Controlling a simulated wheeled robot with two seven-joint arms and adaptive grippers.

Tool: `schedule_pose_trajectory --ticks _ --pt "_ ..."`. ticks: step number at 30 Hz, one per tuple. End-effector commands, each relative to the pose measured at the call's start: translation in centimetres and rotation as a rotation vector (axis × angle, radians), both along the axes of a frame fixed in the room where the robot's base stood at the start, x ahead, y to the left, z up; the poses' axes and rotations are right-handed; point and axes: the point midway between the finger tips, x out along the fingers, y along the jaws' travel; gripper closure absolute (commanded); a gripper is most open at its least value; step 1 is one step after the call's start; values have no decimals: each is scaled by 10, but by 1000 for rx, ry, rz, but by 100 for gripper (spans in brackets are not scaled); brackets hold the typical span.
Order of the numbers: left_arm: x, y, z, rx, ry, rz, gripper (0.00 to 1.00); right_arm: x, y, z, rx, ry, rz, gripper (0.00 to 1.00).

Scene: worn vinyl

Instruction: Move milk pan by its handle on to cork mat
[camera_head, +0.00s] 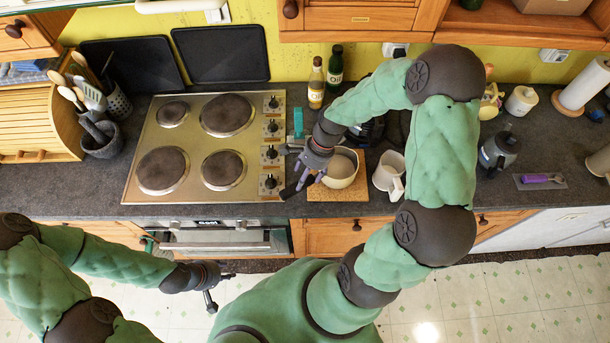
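The milk pan (342,181), a cream round pan with a greyish inside, stands on the cork mat (350,197), a tan board on the dark worktop right of the hob. My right gripper (308,183) is at the pan's left side, pointing down by what looks like its dark handle. Its fingers overlap the handle area, so I cannot tell whether they grip it. My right wrist hides part of the pan's back left. My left gripper (221,290) is low in front of the oven, over the floor, with its fingers apart and empty.
The steel hob (194,112) with its knobs lies left of the mat. A white jug (386,176) stands close right of the pan. Two bottles (316,88) stand behind. A kettle-like pot (498,152) and purple-handled tool (540,179) are farther right.

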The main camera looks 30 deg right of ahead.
Motion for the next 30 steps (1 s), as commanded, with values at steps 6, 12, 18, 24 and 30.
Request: schedule_pose_trajectory --ticks 6,12,18,24,30 --pt "0 0 7 0 0 0 60 0 -3 8 0 -1 0 30" --pt "0 0 12 0 0 0 60 0 -6 15 0 -1 0 30" --pt "0 0 15 0 0 0 60 0 -7 18 0 0 0 30" --pt "0 0 14 0 0 0 60 0 -7 17 0 0 0 30" --pt "0 0 14 0 0 0 60 1 -10 25 -1 -3 -1 30"
